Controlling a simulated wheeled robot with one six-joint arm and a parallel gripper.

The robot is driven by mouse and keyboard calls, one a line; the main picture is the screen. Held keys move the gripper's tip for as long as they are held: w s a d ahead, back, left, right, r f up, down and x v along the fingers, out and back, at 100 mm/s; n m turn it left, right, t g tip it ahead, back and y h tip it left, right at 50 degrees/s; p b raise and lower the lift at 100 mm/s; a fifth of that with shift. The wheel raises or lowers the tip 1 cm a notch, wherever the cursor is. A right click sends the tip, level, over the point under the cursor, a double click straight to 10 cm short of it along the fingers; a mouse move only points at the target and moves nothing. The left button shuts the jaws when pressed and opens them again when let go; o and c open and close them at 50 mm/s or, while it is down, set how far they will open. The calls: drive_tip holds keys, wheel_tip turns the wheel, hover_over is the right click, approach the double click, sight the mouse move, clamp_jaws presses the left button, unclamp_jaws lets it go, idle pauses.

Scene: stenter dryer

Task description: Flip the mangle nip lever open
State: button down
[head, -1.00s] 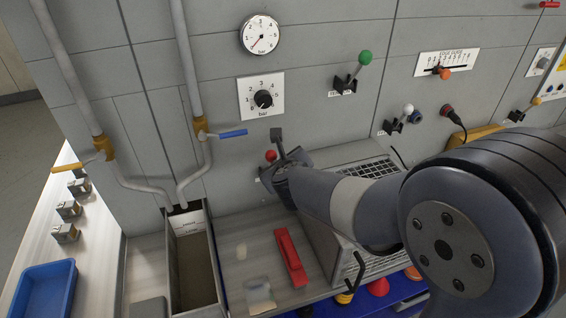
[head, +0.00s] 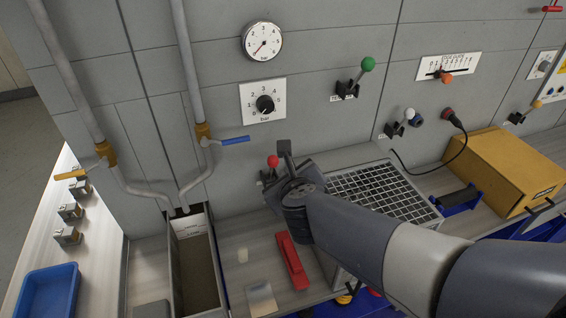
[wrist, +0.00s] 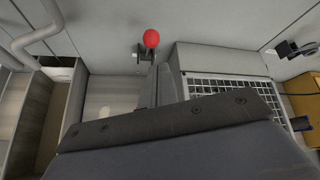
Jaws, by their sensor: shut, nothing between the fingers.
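A lever with a red ball knob (head: 272,161) is mounted low on the grey wall. Its base is partly hidden behind my gripper in the head view, and no label on it is readable. The red knob also shows in the wrist view (wrist: 151,38), above a dark bracket on the wall. My gripper (head: 285,147) is shut and empty, just right of the red knob in the head view. In the wrist view the shut fingers (wrist: 157,82) point toward the wall below the knob. I cannot tell whether they touch the lever.
Levers with a green knob (head: 367,65) and a white knob (head: 409,114) are higher to the right. A blue-handled valve (head: 232,140) and pipes are left. A grilled unit (head: 380,190), a red bar (head: 292,262) and a yellow box (head: 512,170) stand on the bench.

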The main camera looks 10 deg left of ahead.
drive_tip(key=shift+s+d+r, duration=0.25)
drive_tip(key=shift+s+d, duration=0.2)
drive_tip(key=shift+s, duration=0.35)
drive_tip(key=shift+w+f, duration=0.1)
